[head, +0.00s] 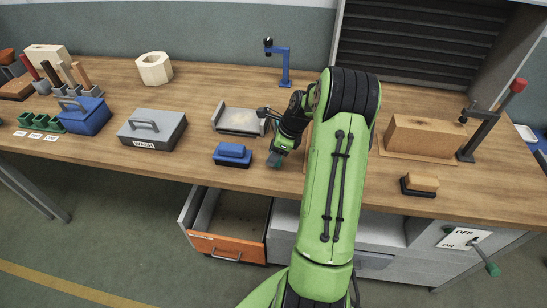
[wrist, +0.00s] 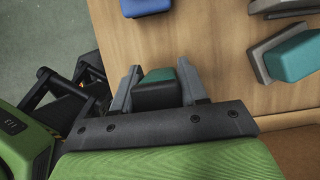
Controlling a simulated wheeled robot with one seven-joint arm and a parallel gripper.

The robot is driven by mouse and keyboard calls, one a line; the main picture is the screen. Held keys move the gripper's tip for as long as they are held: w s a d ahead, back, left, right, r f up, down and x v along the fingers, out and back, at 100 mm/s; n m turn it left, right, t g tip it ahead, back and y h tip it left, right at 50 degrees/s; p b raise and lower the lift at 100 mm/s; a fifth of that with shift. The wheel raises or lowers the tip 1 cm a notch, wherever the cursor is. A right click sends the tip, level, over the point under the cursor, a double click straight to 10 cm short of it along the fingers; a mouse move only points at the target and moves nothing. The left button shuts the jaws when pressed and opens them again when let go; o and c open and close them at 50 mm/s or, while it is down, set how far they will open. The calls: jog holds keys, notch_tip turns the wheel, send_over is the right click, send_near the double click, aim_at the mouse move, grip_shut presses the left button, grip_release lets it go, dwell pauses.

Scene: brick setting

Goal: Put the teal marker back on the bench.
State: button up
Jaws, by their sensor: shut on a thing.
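The teal marker (wrist: 157,92) is a small block with a teal face and a dark lower part. It sits between the two fingers of my gripper (wrist: 157,90), which is shut on it. In the head view my gripper (head: 278,158) points down near the front edge of the bench (head: 330,185), with the marker partly hidden in it. I cannot tell whether the marker touches the bench top. In the wrist view a teal block on a grey base (wrist: 295,57) lies to the right; my arm seems to hide it in the head view.
A blue block (head: 233,153) lies left of my gripper, with a grey tray (head: 240,121) behind it. An open drawer with an orange front (head: 226,247) juts out below. A grey case (head: 152,128) stands farther left. A wooden block (head: 425,137) stands to the right.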

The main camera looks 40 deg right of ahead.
jog(key=shift+f, duration=0.4)
jog(key=shift+r, duration=0.1)
jog(key=o, duration=0.8)
jog(key=shift+o, duration=0.2)
